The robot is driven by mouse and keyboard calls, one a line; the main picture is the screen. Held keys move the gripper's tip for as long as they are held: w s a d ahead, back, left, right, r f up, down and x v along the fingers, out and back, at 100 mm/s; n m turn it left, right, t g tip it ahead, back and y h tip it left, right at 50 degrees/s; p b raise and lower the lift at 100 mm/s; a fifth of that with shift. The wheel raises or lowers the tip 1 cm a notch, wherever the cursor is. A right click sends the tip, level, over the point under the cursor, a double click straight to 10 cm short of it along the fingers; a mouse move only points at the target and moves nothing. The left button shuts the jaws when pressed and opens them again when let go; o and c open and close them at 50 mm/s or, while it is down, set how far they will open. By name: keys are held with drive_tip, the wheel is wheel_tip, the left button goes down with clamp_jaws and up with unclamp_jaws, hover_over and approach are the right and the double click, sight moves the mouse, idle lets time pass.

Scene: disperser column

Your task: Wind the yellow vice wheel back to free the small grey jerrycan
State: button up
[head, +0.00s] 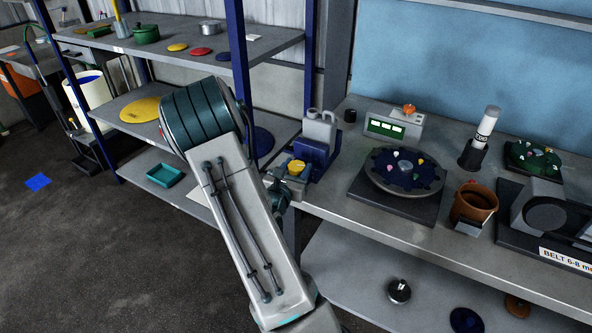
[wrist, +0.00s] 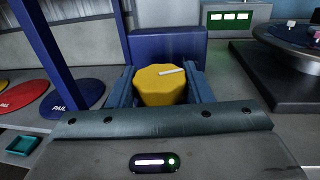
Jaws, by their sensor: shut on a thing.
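The yellow vice wheel (head: 296,168) is on the front of the blue vice (head: 318,160) at the left end of the bench. In the wrist view the wheel (wrist: 162,84) has faceted sides and a pale bar marking on its top. My gripper (wrist: 165,88) has one blue finger on each side of the wheel and is shut on it. The small grey jerrycan (head: 319,128) stands upright at the top of the vice. How the jaws touch it cannot be made out.
To the right are a dark round disc on a plate (head: 404,172), a brown pot (head: 474,203) and a white-topped cylinder (head: 484,130). A blue shelf post (head: 240,70) rises close beside my arm.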

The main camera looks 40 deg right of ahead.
idle(0.3)
drive_tip(key=o, duration=1)
drive_tip(key=shift+a, duration=0.1)
drive_tip(key=shift+p+v, duration=3.35)
drive_tip(key=shift+v, duration=3.5)
drive_tip(key=shift+r, duration=0.1)
